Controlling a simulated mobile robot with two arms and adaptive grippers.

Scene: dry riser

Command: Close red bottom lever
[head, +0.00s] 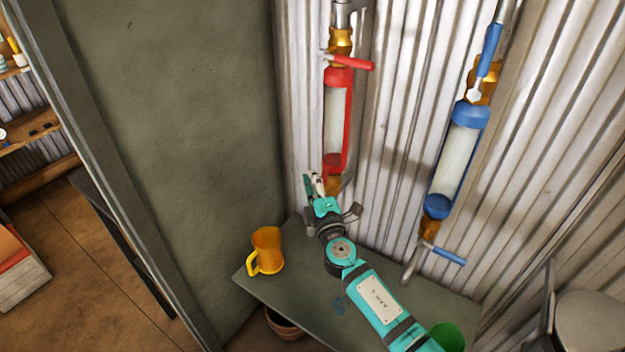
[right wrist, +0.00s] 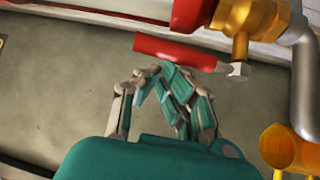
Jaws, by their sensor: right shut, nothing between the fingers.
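The red bottom lever (right wrist: 175,52) shows in the right wrist view, running left from a metal nut on the brass valve (right wrist: 240,22), roughly alongside the tube's axis. In the head view my right gripper hides this lever; the brass fitting (head: 334,183) below the red tube (head: 337,120) shows partly. My right gripper (head: 315,182) is shut and empty. In the right wrist view its fingertips (right wrist: 158,76) lie just below the lever in the picture; I cannot tell whether they touch it. My left gripper is not in view.
A red top lever (head: 348,62) sticks out sideways. A blue tube (head: 458,150) with blue levers (head: 449,256) stands to the right on the corrugated wall. An orange mug (head: 266,250) stands on the grey table (head: 300,285) beside my right arm. A grey pipe (right wrist: 306,85) bends beyond the valve.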

